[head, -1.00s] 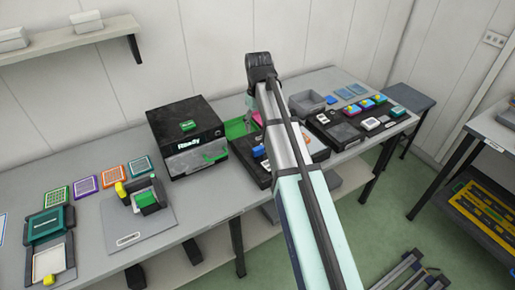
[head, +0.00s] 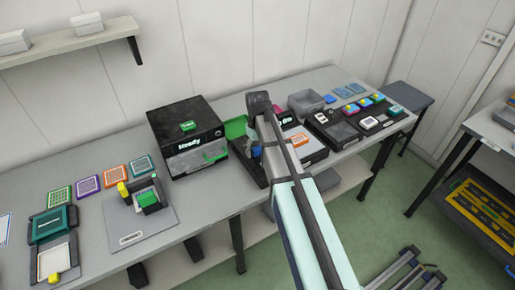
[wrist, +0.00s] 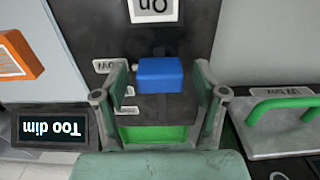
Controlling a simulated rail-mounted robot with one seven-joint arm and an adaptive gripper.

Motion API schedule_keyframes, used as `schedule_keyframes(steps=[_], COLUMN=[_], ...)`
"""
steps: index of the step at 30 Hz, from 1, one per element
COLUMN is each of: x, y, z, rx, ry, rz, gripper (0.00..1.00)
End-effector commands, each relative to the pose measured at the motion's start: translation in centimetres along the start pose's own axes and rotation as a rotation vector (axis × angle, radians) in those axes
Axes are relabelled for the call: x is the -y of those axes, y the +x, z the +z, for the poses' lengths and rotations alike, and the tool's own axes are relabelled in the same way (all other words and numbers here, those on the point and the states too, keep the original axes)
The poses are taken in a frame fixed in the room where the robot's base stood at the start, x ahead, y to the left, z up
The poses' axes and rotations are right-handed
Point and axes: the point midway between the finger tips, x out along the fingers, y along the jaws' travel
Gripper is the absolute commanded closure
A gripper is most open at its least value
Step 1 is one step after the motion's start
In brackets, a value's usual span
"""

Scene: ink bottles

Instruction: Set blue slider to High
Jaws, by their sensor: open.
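The blue slider (wrist: 160,75) is a blue block on a dark panel (wrist: 190,40) in the wrist view. My gripper (wrist: 160,92) is open, with one finger on each side of the slider and a visible gap on both sides. A white label by the left finger is upside down and partly covered; it seems to read "Low". Another small label lower down is mostly hidden. A small display (wrist: 50,127) reads "Too dim", upside down. In the head view my arm covers much of the panel, and a bit of blue (head: 256,152) shows beside it.
A green handle (wrist: 285,108) stands at right, close to the right finger. An orange-framed card (wrist: 15,57) is at left, and an "On" label (wrist: 154,10) is above. The black "Ready" box (head: 185,135) stands left of my arm.

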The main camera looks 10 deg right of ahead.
Motion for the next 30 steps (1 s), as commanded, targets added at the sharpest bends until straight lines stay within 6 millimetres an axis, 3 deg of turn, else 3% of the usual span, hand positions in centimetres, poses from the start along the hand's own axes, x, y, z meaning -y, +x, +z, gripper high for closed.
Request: schedule_keyframes(steps=[6,12,20,30], x=[0.0,0.0,-0.1,-0.1], y=[0.0,0.0,0.0,0.0], z=[0.0,0.0,-1.2,-8.3], rx=[0.0,0.0,0.0,0.0], ry=[0.0,0.0,-0.001,-0.001], rz=[0.0,0.0,0.0,0.0], gripper=[0.29,1.0,1.0,1.0])
